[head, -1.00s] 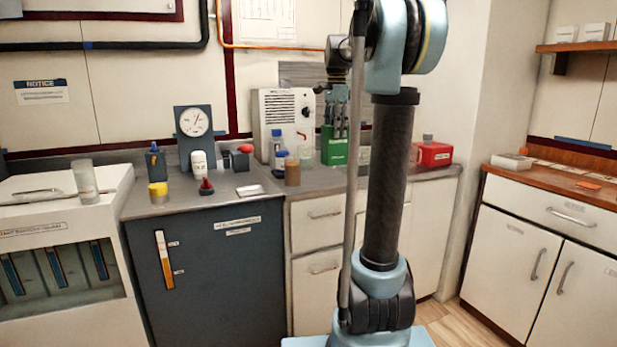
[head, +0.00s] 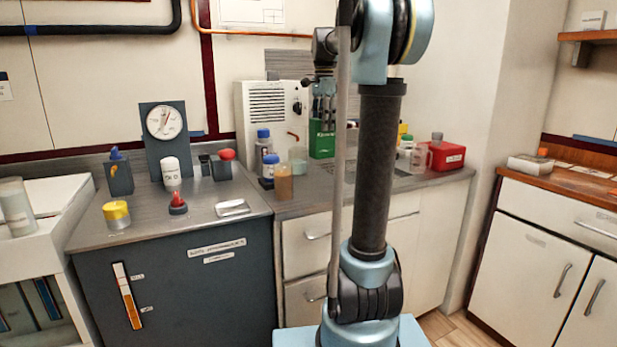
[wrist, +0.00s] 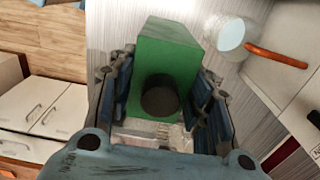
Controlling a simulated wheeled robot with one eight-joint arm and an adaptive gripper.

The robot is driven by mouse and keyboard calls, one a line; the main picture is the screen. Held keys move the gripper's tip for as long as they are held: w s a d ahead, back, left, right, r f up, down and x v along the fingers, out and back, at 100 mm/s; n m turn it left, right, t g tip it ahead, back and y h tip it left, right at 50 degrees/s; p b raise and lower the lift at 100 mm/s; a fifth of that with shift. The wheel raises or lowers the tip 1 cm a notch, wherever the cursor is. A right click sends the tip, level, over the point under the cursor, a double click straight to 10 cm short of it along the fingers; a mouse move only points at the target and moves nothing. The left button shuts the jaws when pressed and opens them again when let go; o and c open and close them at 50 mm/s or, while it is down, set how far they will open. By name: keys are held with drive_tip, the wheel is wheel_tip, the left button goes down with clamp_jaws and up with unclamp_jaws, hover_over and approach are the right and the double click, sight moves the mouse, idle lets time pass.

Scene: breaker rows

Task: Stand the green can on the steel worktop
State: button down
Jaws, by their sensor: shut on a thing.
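The green can (head: 321,140) is a boxy green container with white lettering and a dark round cap. My gripper (head: 324,108) is shut on it from above. In the wrist view the green can (wrist: 168,62) sits between the two blue fingers of my gripper (wrist: 160,95), its dark cap facing the camera. The can is upright over the back of the grey steel worktop (head: 318,187). I cannot tell whether its base touches the surface. My arm hides part of the worktop to its right.
A blue-capped bottle (head: 264,146), an amber jar (head: 284,184) and a clear beaker (head: 298,160) stand left of the can. A white box unit (head: 262,104) is behind. A red container (head: 446,156) stands right. Some bare worktop lies near the front edge.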

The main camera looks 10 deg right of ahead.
sight(323, 147)
drive_tip(key=shift+f, duration=4.75)
drive_tip(key=c, duration=0.8)
unclamp_jaws()
drive_tip(key=shift+c, duration=0.2)
wheel_tip(323, 147, up, 12)
